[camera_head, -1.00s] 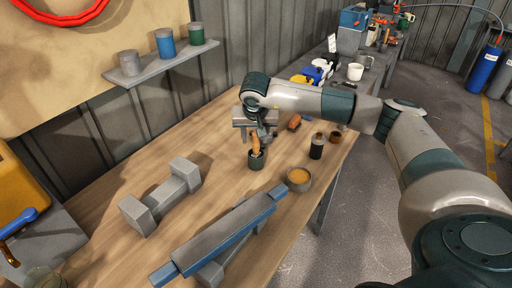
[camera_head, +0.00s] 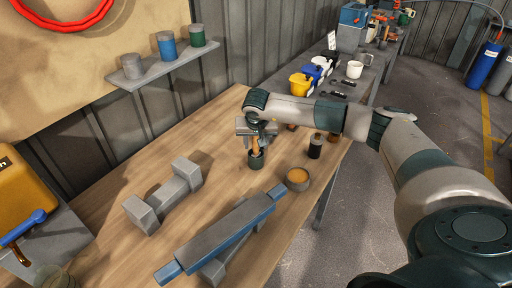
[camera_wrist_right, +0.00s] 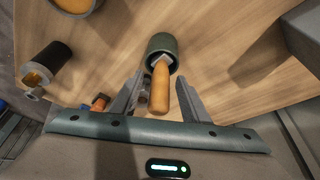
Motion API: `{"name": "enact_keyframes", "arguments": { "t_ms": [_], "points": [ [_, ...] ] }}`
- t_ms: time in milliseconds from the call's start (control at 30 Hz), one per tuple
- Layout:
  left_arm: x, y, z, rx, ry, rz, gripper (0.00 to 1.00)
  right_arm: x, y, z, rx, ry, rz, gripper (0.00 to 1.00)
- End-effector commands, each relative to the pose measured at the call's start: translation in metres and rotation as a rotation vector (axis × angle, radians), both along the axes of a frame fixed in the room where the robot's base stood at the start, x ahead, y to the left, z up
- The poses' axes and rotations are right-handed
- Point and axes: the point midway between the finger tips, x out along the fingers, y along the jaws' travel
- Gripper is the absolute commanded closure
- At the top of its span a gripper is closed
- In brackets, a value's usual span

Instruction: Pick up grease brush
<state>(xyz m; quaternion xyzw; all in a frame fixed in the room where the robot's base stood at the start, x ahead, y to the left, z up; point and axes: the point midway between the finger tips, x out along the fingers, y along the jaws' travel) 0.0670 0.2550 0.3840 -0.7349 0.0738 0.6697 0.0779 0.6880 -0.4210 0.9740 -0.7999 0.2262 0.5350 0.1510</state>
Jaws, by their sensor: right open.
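The grease brush (camera_wrist_right: 160,88) has an orange-brown wooden handle and stands, leaning, in a small dark green cup (camera_wrist_right: 160,43) in the right wrist view. In the head view the brush handle (camera_head: 255,143) rises from the cup (camera_head: 256,160) on the workbench. My right gripper (camera_wrist_right: 158,88) is open, with its two fingers on either side of the handle. In the head view my right gripper (camera_head: 257,140) is right above the cup and partly hides the brush. The bristles are hidden in the cup. My left gripper is not in view.
A grey block stand (camera_head: 163,196) and a blue-grey bar (camera_head: 222,236) lie nearer on the workbench (camera_head: 110,185). The wall is behind.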

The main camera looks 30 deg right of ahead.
Motion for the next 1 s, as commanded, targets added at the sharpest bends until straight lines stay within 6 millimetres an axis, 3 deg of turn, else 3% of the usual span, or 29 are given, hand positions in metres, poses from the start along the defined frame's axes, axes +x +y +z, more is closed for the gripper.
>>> {"name": "enact_keyframes", "arguments": {
  "t_ms": [567, 767, 1000],
  "points": [
    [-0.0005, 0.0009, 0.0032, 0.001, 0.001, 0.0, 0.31, 0.0024, -0.0016, -0.0073, 0.0, -0.001, 0.0, 0.58],
    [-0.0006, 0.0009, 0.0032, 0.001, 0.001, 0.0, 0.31, 0.0024, -0.0016, -0.0072, 0.0, -0.001, 0.0, 1.0],
    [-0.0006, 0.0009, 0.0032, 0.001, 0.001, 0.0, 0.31, 0.0024, -0.0016, -0.007, 0.0, -0.001, 0.0, 1.0]
  ]
}}
